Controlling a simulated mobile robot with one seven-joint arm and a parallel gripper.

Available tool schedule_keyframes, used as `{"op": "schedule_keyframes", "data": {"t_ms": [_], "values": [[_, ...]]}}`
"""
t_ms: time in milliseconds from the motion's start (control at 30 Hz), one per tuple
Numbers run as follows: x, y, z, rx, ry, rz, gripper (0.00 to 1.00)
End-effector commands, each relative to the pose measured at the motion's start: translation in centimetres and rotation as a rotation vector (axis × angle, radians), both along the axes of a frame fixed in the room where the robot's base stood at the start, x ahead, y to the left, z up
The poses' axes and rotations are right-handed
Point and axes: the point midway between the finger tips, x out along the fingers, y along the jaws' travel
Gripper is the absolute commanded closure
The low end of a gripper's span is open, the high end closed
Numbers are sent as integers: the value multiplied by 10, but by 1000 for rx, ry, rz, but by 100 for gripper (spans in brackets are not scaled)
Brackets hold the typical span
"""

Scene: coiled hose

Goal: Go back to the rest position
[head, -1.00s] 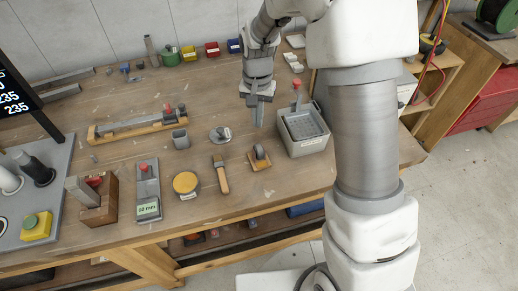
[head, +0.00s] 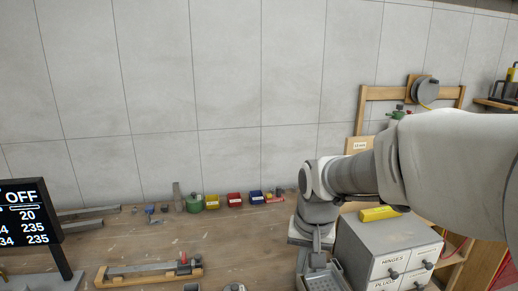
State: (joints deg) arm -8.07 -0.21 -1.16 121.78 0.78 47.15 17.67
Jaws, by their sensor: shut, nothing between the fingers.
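My gripper (head: 318,260) points down in the head view, at the lower middle right. Its fingers are shut with nothing seen between them. The gap between the gripper and the tray is hard to judge. My arm reaches in from the right edge and covers part of the wall and the cabinet.
The workbench (head: 225,250) holds a wooden fixture (head: 150,272) and yellow (head: 211,201), red (head: 234,199) and blue (head: 256,196) bins along the back. The drawer cabinet (head: 360,250) stands right of my gripper. A display (head: 25,215) is at the left.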

Motion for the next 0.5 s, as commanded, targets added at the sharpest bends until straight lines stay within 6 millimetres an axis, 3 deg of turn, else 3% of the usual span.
{"op": "schedule_keyframes", "data": {"t_ms": [33,200,500], "values": [[-12,-5,13,-1,-28,11,100],[-50,-20,42,-15,-104,58,100],[-118,-40,69,-61,-232,134,100]]}}
